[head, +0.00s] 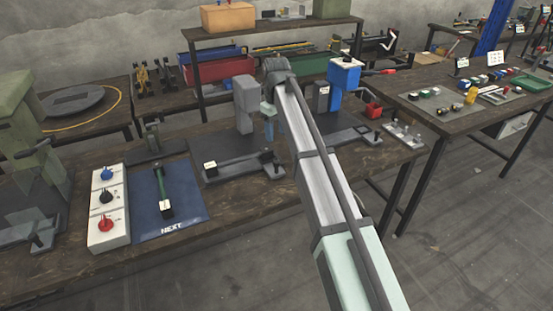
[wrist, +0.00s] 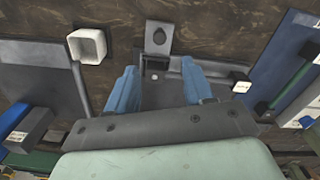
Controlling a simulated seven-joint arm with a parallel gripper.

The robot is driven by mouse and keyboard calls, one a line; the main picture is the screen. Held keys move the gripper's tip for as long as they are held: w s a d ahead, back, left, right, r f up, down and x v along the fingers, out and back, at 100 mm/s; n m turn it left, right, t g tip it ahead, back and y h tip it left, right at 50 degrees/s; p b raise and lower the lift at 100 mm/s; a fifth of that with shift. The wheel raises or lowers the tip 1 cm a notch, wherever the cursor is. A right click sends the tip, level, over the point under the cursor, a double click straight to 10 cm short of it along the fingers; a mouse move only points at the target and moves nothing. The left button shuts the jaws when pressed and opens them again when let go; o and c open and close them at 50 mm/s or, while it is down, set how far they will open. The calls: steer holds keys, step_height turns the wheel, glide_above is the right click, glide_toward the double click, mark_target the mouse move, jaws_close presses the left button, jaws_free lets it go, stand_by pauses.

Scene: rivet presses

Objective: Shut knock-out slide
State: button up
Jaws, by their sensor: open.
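My gripper (head: 269,130) is over the base of the grey press (head: 245,98) in the middle of the bench. In the wrist view its two blue fingers (wrist: 160,88) are apart, with nothing held between them. What appears to be the knock-out slide (wrist: 158,37), a grey tongue with a dark oval mark, sticks out past the fingertips from the press's base plate (wrist: 160,94). In the head view it appears at the front right of the base (head: 272,170). I cannot tell how far out it is, or whether a finger touches it.
A bar with a white-labelled end (head: 210,165) lies across the base's left. Left of it are a blue mat (head: 185,215) with a green-handled tool and a white box with knobs (head: 107,222). A blue press (head: 343,82) and red cup (head: 373,109) stand right.

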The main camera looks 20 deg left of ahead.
mark_target(276, 161)
step_height(276, 161, down, 12)
stand_by(0.5)
jaws_close()
stand_by(0.4)
